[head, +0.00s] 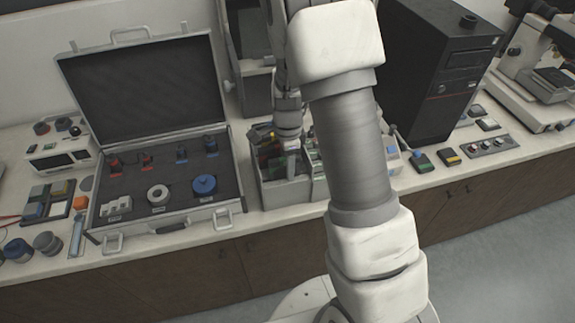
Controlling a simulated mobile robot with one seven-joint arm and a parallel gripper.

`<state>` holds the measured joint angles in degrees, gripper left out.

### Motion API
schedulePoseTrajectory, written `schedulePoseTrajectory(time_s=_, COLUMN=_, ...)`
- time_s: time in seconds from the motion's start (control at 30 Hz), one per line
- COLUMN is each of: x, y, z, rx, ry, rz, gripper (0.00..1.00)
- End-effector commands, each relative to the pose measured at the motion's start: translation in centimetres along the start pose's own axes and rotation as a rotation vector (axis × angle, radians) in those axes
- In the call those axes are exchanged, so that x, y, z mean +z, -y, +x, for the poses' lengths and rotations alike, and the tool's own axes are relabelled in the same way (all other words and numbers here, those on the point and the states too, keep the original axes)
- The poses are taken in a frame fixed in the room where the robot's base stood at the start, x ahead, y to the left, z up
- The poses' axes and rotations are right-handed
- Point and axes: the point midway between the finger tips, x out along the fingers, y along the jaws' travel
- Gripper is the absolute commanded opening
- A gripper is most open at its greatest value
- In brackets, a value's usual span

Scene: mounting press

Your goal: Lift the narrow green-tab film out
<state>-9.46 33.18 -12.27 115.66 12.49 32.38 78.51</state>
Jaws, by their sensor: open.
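A grey open-topped box (284,194) stands on the bench below my arm. Upright coloured pieces show inside it, with green (275,165) and red among them. They are small and partly covered, so I cannot tell which one is the narrow green-tab film. My gripper (291,146) points down at the box, at its back right part, open. Its fingertips are small and partly merge with the box contents, and I cannot tell whether they touch anything.
An open silver case (160,225) with fittings in dark foam stands left of the box. A black tower unit (438,75) and a microscope (540,70) stand to the right. Small tabbed items (421,161) lie before the tower. My arm hides part of the bench.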

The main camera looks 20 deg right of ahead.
Motion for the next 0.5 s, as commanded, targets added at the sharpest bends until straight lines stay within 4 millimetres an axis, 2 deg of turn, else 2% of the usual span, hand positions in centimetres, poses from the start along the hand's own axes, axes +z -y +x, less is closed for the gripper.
schedulePoseTrajectory(time_s=0.33, x=0.00, y=-0.02, z=0.45, rx=0.000, ry=0.000, rz=0.001, gripper=0.55)
schedulePoseTrajectory(time_s=0.37, x=0.00, y=-0.01, z=0.44, rx=0.000, ry=0.000, rz=0.001, gripper=0.51)
schedulePoseTrajectory(time_s=0.5, x=0.00, y=-0.01, z=0.42, rx=0.000, ry=0.000, rz=0.001, gripper=0.26)
